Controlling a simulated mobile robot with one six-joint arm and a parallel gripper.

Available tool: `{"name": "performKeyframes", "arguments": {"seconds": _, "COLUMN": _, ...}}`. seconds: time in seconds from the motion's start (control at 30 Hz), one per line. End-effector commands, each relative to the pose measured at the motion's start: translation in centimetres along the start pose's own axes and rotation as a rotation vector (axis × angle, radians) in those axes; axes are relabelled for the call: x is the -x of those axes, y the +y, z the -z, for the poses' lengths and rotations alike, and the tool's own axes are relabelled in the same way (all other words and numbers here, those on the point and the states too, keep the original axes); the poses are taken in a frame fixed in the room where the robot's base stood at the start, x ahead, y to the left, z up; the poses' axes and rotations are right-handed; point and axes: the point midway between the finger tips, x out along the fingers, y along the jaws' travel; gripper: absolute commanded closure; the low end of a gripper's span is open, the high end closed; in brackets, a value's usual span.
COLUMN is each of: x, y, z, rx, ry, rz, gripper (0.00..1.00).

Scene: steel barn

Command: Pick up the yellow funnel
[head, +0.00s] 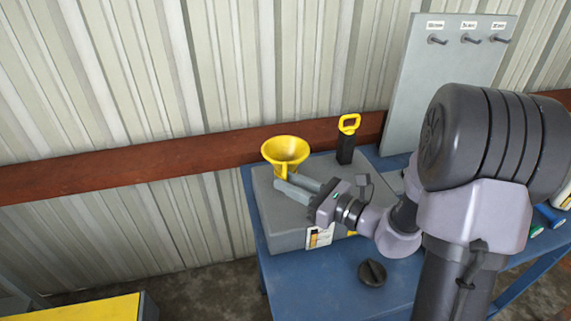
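The yellow funnel (285,150) is upright, wide mouth up, at the back left of a grey case (285,231) on the blue table. My gripper (282,181) reaches in from the right, low over the case. Its two pale fingers point left, with their tips at the funnel's narrow lower part. The fingers lie close to each other, and the spout is partly hidden at the tips. I cannot tell whether they touch or grip it, or whether the spout rests on the case.
A black tool with a yellow loop handle (348,140) stands at the case's back right. A dark round knob-like object (372,273) lies on the blue table (330,292). A grey board with labelled hooks (450,75) stands behind. A yellow-topped surface (80,308) is at lower left.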

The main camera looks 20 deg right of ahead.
Motion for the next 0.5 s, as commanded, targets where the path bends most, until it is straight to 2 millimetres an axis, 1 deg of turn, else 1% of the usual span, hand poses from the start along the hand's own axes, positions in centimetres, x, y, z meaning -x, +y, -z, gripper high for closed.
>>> {"name": "performKeyframes", "arguments": {"seconds": 0.03, "x": -1.2, "y": 0.2, "z": 0.2, "rx": 0.001, "ry": 0.000, "rz": -0.006, "gripper": 0.78}}
{"name": "performKeyframes", "arguments": {"seconds": 0.1, "x": -2.6, "y": 0.2, "z": 0.2, "rx": 0.001, "ry": 0.000, "rz": -0.006, "gripper": 0.78}}
{"name": "performKeyframes", "arguments": {"seconds": 0.2, "x": -3.9, "y": 0.1, "z": 0.1, "rx": 0.000, "ry": 0.000, "rz": -0.004, "gripper": 0.78}}
{"name": "performKeyframes", "arguments": {"seconds": 0.43, "x": -4.2, "y": 0.1, "z": 0.0, "rx": -0.001, "ry": 0.000, "rz": -0.001, "gripper": 0.78}}
{"name": "performKeyframes", "arguments": {"seconds": 0.5, "x": -4.2, "y": 0.1, "z": 0.0, "rx": -0.001, "ry": 0.000, "rz": -0.001, "gripper": 0.91}}
